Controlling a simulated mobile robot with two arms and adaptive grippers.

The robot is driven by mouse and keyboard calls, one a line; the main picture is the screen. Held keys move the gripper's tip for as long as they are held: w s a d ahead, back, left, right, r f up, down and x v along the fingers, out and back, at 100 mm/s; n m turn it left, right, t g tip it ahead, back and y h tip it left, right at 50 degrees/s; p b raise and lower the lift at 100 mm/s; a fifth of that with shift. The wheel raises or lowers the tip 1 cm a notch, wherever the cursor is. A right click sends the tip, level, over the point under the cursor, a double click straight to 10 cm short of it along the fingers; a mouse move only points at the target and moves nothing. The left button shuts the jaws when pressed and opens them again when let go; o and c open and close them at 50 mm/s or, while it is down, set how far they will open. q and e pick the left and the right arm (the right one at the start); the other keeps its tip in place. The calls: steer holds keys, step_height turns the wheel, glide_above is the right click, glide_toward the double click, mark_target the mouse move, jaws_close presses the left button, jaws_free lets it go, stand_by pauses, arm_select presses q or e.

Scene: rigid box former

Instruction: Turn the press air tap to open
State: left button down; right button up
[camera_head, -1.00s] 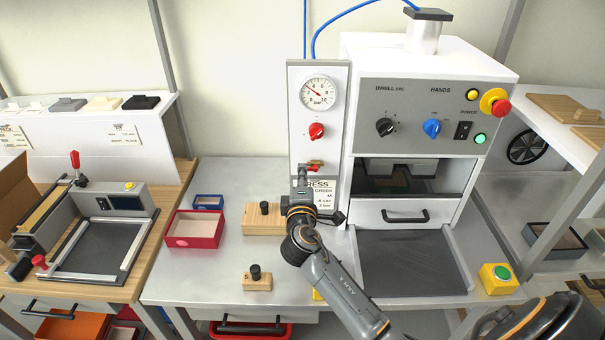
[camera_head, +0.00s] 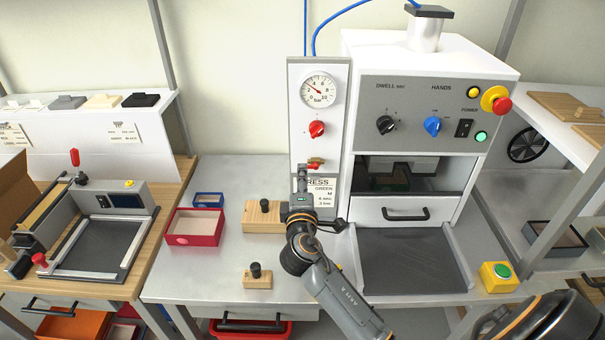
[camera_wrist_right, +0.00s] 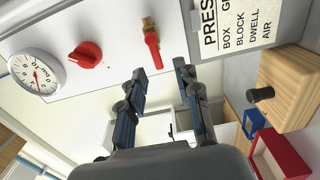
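The air tap (camera_head: 314,163) is a small brass valve with a red lever, low on the white press panel (camera_head: 299,105). In the right wrist view the red lever (camera_wrist_right: 153,50) stretches from the brass body (camera_wrist_right: 148,23) toward the space between my fingertips. My right gripper (camera_head: 301,172) is just in front of and below the tap, and partly covers that area in the head view. In the wrist view the right gripper (camera_wrist_right: 160,72) is open, one finger on each side of the lever's end. I see no clear contact. My left gripper is out of view.
Above the tap are a red knob (camera_head: 317,129) and a pressure gauge (camera_head: 318,90). A printed card (camera_head: 325,197) is below. The press (camera_head: 430,60) stands close on the right. A wooden block (camera_head: 258,226) and a red tray (camera_head: 180,239) lie on the bench to the left.

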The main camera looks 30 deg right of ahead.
steer(key=v, duration=0.9)
steer(key=shift+s, duration=0.25)
steer(key=shift+a, duration=0.1)
